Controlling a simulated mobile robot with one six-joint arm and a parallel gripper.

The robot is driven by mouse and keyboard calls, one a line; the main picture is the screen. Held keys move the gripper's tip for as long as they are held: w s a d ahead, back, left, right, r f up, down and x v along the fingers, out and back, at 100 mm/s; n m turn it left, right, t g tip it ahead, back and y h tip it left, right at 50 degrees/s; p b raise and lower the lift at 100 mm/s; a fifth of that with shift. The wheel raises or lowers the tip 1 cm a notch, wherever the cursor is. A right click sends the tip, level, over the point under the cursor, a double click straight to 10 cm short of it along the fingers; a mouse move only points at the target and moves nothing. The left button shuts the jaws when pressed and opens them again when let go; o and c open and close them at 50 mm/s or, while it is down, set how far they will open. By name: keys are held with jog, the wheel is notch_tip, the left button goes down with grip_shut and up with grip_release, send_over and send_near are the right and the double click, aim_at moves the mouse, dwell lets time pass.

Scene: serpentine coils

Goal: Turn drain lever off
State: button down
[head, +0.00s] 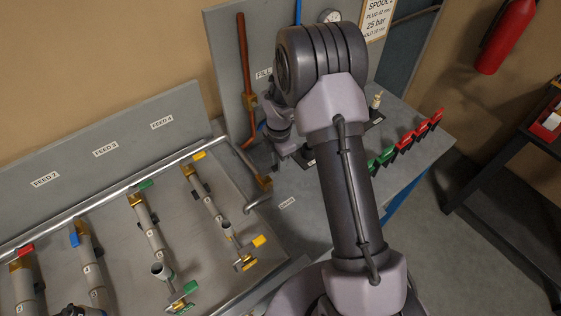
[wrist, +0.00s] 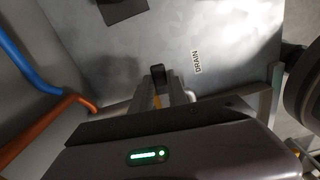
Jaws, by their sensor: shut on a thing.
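The DRAIN label (wrist: 196,62) lies on the grey bench top in the wrist view, just right of my gripper (wrist: 162,84). My gripper is shut on a part beside this label, which I take for the drain lever (wrist: 157,101). Only an orange-yellow sliver of it shows between the fingers, with a dark block at their far end. Its angle cannot be told. In the head view the DRAIN label (head: 287,203) is near a brass valve body (head: 264,183) and a bent pipe.
A copper pipe (head: 243,55) rises at the grey back panel; a blue pipe (wrist: 22,62) runs beside it in the wrist view. Feed pipes with coloured levers fill the left tray. Green and red clamps (head: 405,140) line the bench's right side. A dark cart (head: 510,180) stands right.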

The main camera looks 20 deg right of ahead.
jog(key=shift+w+a+n, duration=0.1)
jog(key=shift+w+n, duration=0.25)
jog(key=shift+n, duration=0.25)
jog(key=c, duration=1.3)
grip_release()
jog(key=shift+r, duration=0.1)
notch_tip(320, 180, up, 17)
jog(key=p, duration=0.3)
jog(key=shift+r, duration=0.15)
